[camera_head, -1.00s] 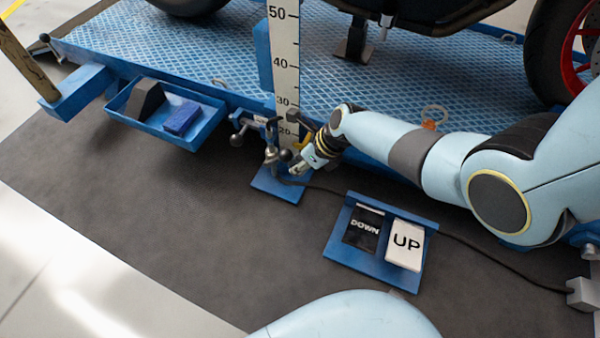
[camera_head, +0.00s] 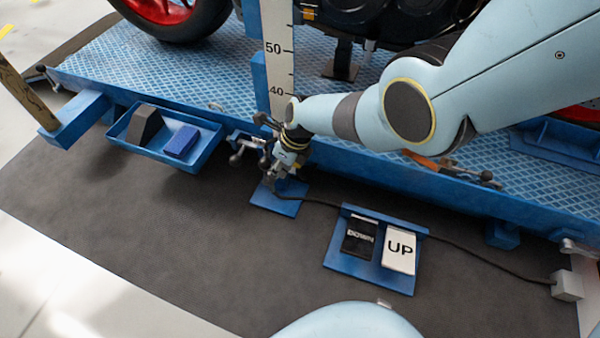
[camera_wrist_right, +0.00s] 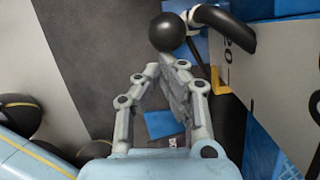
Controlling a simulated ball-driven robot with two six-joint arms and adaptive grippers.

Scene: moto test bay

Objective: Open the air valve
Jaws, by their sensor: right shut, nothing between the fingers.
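A cluster of small fittings with dark ball-ended handles (camera_head: 236,158) sits at the platform's front edge by the ruler post; I cannot tell for sure which of them is the air valve. My right gripper (camera_head: 281,172) points down among these fittings, in front of the ruler's foot. In the right wrist view, the fingers (camera_wrist_right: 168,68) are closed together and empty. A black ball knob (camera_wrist_right: 170,32) lies just beyond the fingertips, with a curved dark handle (camera_wrist_right: 224,20) to its right. Contact with the knob cannot be told. My left gripper is not in view.
A blue lift platform (camera_head: 130,82) carries a motorcycle. A ruler post (camera_head: 281,60) stands behind my gripper. A blue tray (camera_head: 150,148) holds a dark wedge and a blue block. A pedal box (camera_head: 350,268) with DOWN and UP pedals stands on the dark mat, with a cable running past.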

